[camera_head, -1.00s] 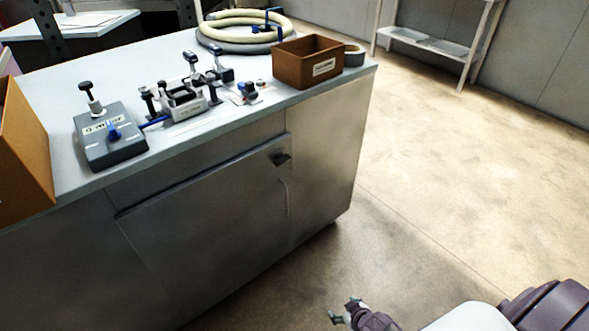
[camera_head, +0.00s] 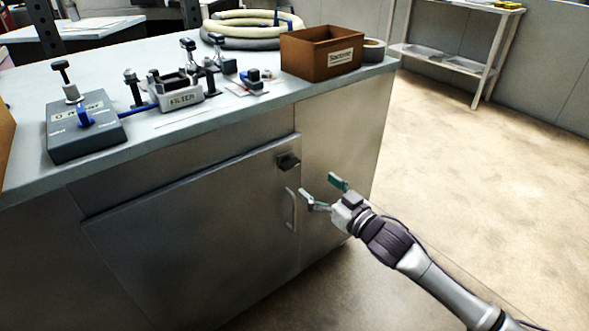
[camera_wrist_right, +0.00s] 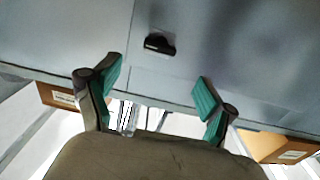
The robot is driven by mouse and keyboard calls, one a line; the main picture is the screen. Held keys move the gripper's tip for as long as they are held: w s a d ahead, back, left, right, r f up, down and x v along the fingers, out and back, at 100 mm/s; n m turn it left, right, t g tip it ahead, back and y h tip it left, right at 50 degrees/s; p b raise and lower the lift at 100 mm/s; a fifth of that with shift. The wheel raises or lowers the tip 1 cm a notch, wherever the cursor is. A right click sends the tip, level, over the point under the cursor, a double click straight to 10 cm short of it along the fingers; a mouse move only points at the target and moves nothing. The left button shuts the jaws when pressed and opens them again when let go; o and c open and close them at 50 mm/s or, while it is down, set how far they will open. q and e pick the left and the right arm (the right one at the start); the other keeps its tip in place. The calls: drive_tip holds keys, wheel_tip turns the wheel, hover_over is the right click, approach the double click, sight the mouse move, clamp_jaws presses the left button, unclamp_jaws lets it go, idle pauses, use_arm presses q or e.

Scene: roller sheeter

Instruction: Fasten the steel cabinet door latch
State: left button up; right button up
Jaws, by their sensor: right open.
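The steel cabinet door (camera_head: 200,235) stands in the front of the grey cabinet and looks flush with it. The latch (camera_head: 288,161) is a small black piece at the door's upper right corner. It also shows in the right wrist view (camera_wrist_right: 159,44), beyond the fingers. A slim vertical handle (camera_head: 290,208) is below the latch. My right gripper (camera_head: 321,190) is open and empty, to the right of the handle and lower right of the latch, apart from the latch. Its green-padded fingers (camera_wrist_right: 158,85) are spread in the wrist view. My left gripper is not in view.
The worktop (camera_head: 180,130) above the door holds a grey control box (camera_head: 85,130), a filter fixture (camera_head: 180,98), a brown bin (camera_head: 320,55) and a coiled hose (camera_head: 250,28). A shelf rack (camera_head: 490,50) stands at the back right. The floor (camera_head: 470,170) right of the cabinet is clear.

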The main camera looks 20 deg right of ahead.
sight(293, 167)
drive_tip(key=b+x, duration=0.1)
drive_tip(key=x, duration=0.9)
drive_tip(key=shift+f, duration=0.1)
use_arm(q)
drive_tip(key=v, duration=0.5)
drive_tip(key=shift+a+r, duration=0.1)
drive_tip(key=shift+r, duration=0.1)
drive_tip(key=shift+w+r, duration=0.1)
use_arm(e)
drive_tip(key=c, duration=1.2)
drive_tip(key=shift+o, duration=0.2)
drive_tip(key=n+p, duration=0.2)
drive_tip(key=n, duration=0.1)
drive_tip(key=shift+n, duration=0.3)
drive_tip(key=n+p, duration=0.3)
drive_tip(key=n, duration=0.6)
drive_tip(key=shift+n, duration=0.4)
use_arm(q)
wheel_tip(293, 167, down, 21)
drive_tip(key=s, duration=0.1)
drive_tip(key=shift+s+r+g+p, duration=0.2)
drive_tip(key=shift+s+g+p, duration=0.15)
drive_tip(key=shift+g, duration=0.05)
use_arm(e)
drive_tip(key=shift+n, duration=2.3)
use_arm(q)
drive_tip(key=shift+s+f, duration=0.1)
